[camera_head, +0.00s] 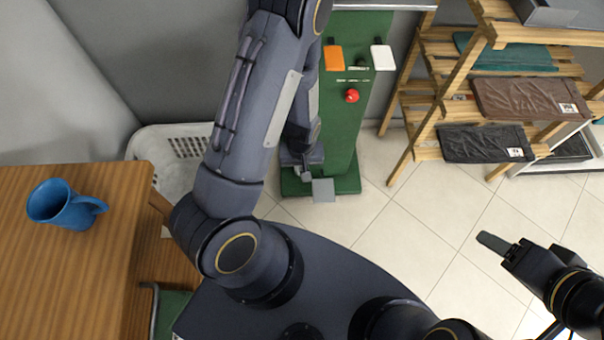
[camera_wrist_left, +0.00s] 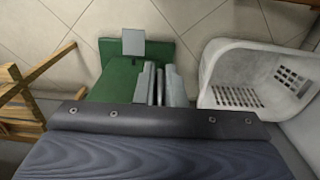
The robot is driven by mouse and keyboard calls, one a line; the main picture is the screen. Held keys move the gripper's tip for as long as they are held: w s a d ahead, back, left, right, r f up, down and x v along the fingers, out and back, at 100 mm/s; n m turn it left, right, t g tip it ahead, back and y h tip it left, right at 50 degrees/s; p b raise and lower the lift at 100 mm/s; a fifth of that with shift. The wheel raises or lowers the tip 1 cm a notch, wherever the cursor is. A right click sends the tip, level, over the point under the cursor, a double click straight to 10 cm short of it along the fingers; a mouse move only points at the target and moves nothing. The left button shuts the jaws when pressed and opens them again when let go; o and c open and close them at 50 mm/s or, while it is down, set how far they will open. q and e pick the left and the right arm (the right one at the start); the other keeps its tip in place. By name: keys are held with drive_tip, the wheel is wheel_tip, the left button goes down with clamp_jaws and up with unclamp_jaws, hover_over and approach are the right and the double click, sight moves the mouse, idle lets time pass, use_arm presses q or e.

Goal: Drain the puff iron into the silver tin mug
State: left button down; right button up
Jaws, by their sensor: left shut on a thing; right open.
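The green machine, which I take for the puff iron (camera_head: 340,132), stands on the tiled floor at the upper middle of the head view. Its front has an orange part, a white part and a red knob (camera_head: 352,96). My left arm comes down in front of it. My left gripper (camera_head: 302,168) is low at its left side, partly hidden by the arm. In the left wrist view its fingers (camera_wrist_left: 161,84) are shut on a thin grey piece over the green base. I cannot make out a silver tin mug. My right gripper (camera_head: 493,243) is open and empty, over bare floor.
A white plastic basket (camera_head: 165,145) stands between table and machine. A grey plate (camera_head: 323,190) is at the machine's base. A wooden rack (camera_head: 420,85) with folded cloths is at right.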

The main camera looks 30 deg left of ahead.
use_arm(q)
drive_tip(key=shift+w+a+r+p, duration=0.25)
drive_tip(key=shift+w+a+r, duration=0.25)
drive_tip(key=shift+w+a, duration=0.65)
drive_tip(key=shift+w+a+r+p, duration=0.3)
drive_tip(key=shift+w+a+r, duration=0.25)
drive_tip(key=shift+w, duration=1.1)
drive_tip(key=shift+w+a+r+p, duration=0.25)
drive_tip(key=shift+w+a+r, duration=0.2)
drive_tip(key=shift+w+a, duration=0.7)
use_arm(e)
drive_tip(key=shift+r, duration=0.95)
use_arm(q)
drive_tip(key=shift+w+d, duration=0.25)
drive_tip(key=shift+d, duration=0.05)
use_arm(e)
drive_tip(key=shift+c, duration=0.3)
